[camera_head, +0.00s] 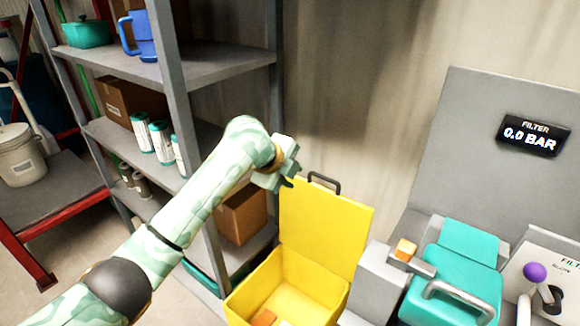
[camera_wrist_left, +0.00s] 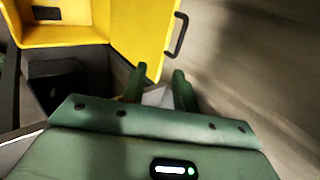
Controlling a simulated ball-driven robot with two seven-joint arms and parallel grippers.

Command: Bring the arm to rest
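My left arm, in mottled pale green, reaches in from the left in the head view. Its left gripper (camera_head: 287,182) hangs in the air in front of the wall, just left of the raised lid of a yellow box. In the left wrist view the two green fingers of the gripper (camera_wrist_left: 160,84) stand apart with nothing held between them. The fingertips point towards the yellow box (camera_wrist_left: 65,36), which lies beyond them. My right gripper is not in view.
The yellow box (camera_head: 262,282) stands open, with an orange item (camera_head: 264,318) inside. A grey shelf rack (camera_head: 190,62) with cartons, cans and pots stands close behind my left arm. A teal-covered unit (camera_head: 455,285) and a grey panel reading 0.0 BAR (camera_head: 533,135) are at right.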

